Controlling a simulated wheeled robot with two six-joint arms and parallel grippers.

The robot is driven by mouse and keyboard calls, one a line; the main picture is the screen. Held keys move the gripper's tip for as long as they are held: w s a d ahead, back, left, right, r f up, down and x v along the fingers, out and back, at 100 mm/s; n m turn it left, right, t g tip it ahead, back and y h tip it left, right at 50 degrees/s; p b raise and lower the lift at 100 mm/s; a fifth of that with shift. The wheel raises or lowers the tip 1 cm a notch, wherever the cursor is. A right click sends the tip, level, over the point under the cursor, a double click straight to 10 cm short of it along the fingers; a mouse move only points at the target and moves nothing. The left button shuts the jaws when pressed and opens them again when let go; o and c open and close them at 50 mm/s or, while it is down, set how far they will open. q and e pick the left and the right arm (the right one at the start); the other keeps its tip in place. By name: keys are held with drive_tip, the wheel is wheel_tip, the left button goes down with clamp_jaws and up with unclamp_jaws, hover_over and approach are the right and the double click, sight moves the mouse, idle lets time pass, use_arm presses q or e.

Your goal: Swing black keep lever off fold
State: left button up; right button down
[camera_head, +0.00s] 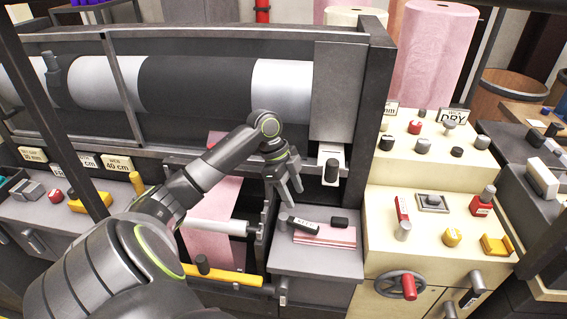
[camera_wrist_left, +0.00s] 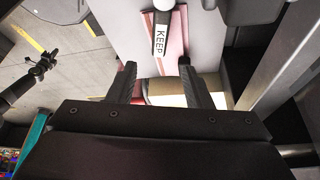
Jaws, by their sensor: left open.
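The black keep lever (camera_head: 303,225), with its white KEEP label, lies across the pink fold (camera_head: 338,238) on the small grey table (camera_head: 318,262). In the left wrist view, the KEEP lever (camera_wrist_left: 161,37) lies on the pink fold (camera_wrist_left: 178,40), ahead of the fingers. My left gripper (camera_head: 291,191) is open and empty, above the table and just behind the lever in the head view. In the left wrist view its fingertips (camera_wrist_left: 157,65) are spread, with the lever's labelled end showing between and beyond them. I see no contact with it.
A cream control panel (camera_head: 420,205) with knobs and a handwheel stands right of the table. A large roller (camera_head: 200,83) runs behind. A white tab with a black knob (camera_head: 331,170) hangs close right of the gripper. A yellow bar (camera_head: 225,276) lies left of the table.

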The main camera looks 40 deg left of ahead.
use_arm(q)
drive_tip(key=v, duration=0.7)
drive_tip(key=shift+d+r, duration=0.1)
drive_tip(key=c, duration=0.4)
drive_tip(key=d+n+p, duration=0.1)
drive_tip(key=n+p, duration=0.1)
drive_tip(key=d+n+y+p, duration=0.1)
drive_tip(key=n+p, duration=0.1)
drive_tip(key=d+n+y+p, duration=0.1)
drive_tip(key=n+p, duration=0.1)
drive_tip(key=shift+s+d+p, duration=0.1)
drive_tip(key=shift+d+p, duration=0.25)
drive_tip(key=shift+p, duration=0.05)
clamp_jaws()
drive_tip(key=s+d+r+n+t+y+p, duration=0.1)
drive_tip(key=d+r+n+t+y+p, duration=0.2)
drive_tip(key=n+p, duration=0.45)
drive_tip(key=n+g, duration=0.1)
drive_tip(key=n, duration=0.3)
approach(298, 227)
drive_tip(key=w+f, duration=0.7)
drive_tip(key=shift+p, duration=0.4)
